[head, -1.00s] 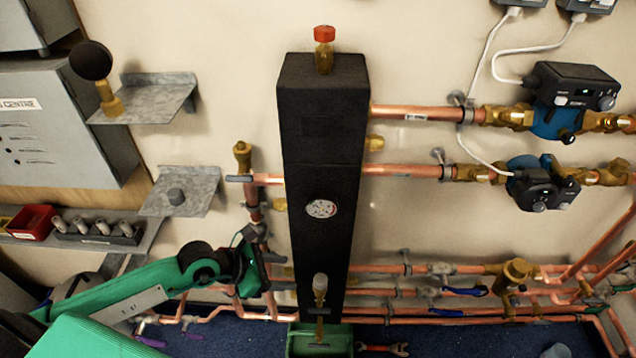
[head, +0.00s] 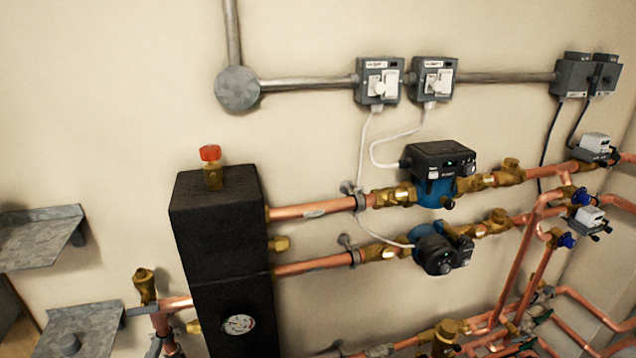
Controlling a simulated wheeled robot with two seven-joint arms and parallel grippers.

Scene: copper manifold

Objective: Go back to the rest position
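Neither of my grippers shows in the head view now. The copper manifold stands ahead on the wall. Its tall black block (head: 222,262) carries a brass fitting with a red cap (head: 210,155) on top and a round gauge (head: 239,324) on its front. Two copper pipes (head: 313,209) run right from the block to an upper pump (head: 437,172) and a lower pump (head: 441,250), both blue and black. The lower end of the block is cut off by the frame edge.
Two grey metal shelves, an upper one (head: 40,238) and a lower one (head: 82,331), stick out at the left. Grey switch boxes (head: 378,80) and a conduit (head: 305,84) run along the upper wall. More copper pipes (head: 517,268) fill the lower right.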

